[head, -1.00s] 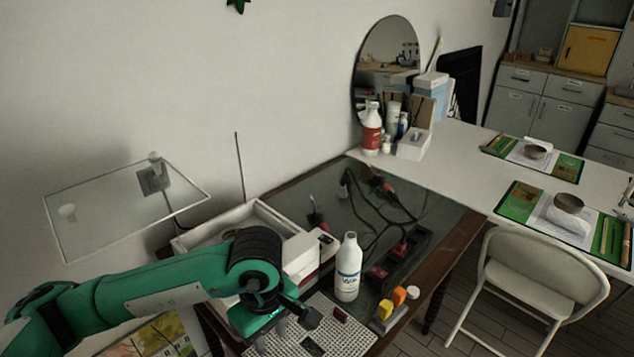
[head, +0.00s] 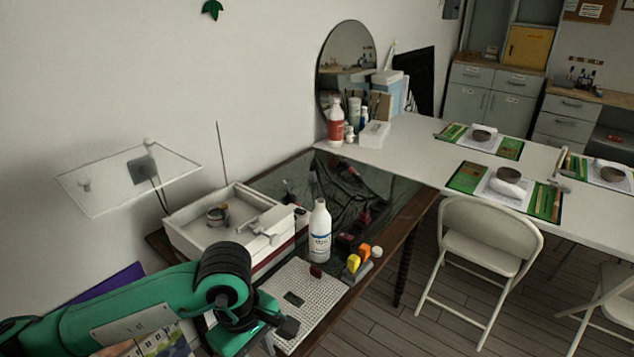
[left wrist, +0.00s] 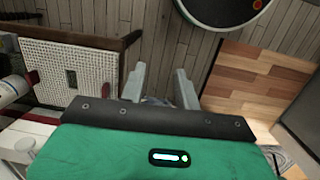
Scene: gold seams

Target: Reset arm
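My left arm, green and black, comes in from the lower left of the head view. Its gripper (head: 268,346) is at the bottom edge, in front of the dark table's near corner, and is mostly cut off. In the left wrist view my left gripper (left wrist: 160,88) points down past the table's edge. Its two grey fingers stand apart with nothing clearly between them, and wooden floor lies below. My right gripper is in neither view.
A white perforated mat (head: 318,283), a white bottle (head: 319,232) and a white tray box (head: 172,232) are on the dark table. A clear shelf (head: 110,185) juts from the wall. A folding chair (head: 482,240) stands right. The left wrist view shows a wooden board (left wrist: 262,78).

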